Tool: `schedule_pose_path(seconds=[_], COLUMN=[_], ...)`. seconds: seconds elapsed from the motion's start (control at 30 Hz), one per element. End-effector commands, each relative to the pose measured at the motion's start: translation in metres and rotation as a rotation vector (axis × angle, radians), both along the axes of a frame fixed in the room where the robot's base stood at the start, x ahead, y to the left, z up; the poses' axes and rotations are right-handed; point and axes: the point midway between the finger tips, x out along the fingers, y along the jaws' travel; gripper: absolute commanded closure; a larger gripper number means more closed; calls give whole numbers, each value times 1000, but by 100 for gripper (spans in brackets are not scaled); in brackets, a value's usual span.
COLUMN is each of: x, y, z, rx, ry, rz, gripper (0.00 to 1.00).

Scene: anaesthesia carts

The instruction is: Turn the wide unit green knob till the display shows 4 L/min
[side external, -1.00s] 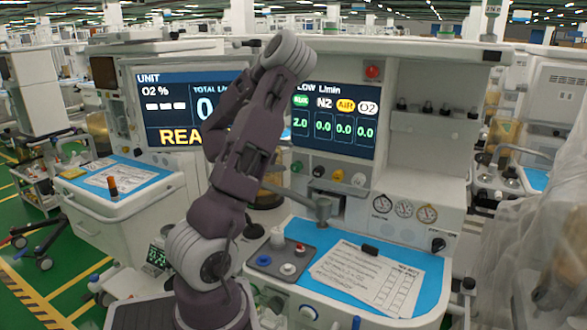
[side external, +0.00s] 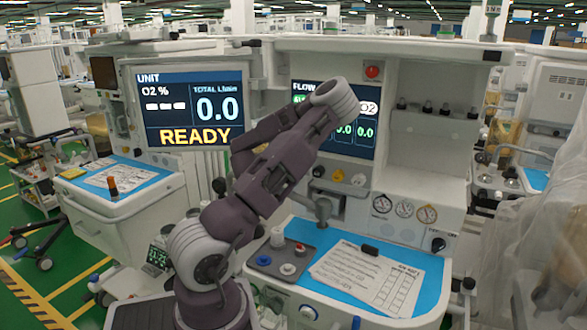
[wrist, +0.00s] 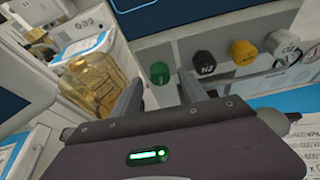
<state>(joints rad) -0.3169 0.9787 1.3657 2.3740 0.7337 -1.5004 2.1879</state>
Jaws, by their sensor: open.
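The green knob (wrist: 159,72) shows in the wrist view on the white panel, at the left end of a row of knobs. My gripper (wrist: 161,84) is open and empty, one finger low on each side of the knob in the picture. I cannot tell whether they touch it. In the side view the arm hides the green knob and the gripper. The flow display (side external: 375,100) is partly covered by my wrist. Two readings of 0.0 show at its right; the reading under the green label is hidden.
A black knob (wrist: 203,63), a yellow knob (wrist: 243,53) and a white knob (wrist: 283,44) sit right of the green one. The left screen (side external: 195,105) reads 0.0 and READY. A grey tray (side external: 262,250) and papers (side external: 365,280) lie on the blue worktop (side external: 432,268).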

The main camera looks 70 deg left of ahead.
Motion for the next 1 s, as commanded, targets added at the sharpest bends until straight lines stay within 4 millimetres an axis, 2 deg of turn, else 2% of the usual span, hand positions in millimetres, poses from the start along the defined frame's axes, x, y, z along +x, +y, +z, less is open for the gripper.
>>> schedule_pose_path(seconds=[0.13, 0.37, 0.4, 0.6, 0.67, 1.0], x=[10, 12, 12, 12, 12, 11], y=[11, 13, 13, 13, 13, 13], z=[-6, -7, -7, -7, -7, -7], rx=[1, 0, 0, 0, 0, -31], ry=[1, -1, -2, -2, -2, -32], rz=[0, 1, 2, 2, 2, 2], gripper=[49, 49, 51, 91, 100, 100])
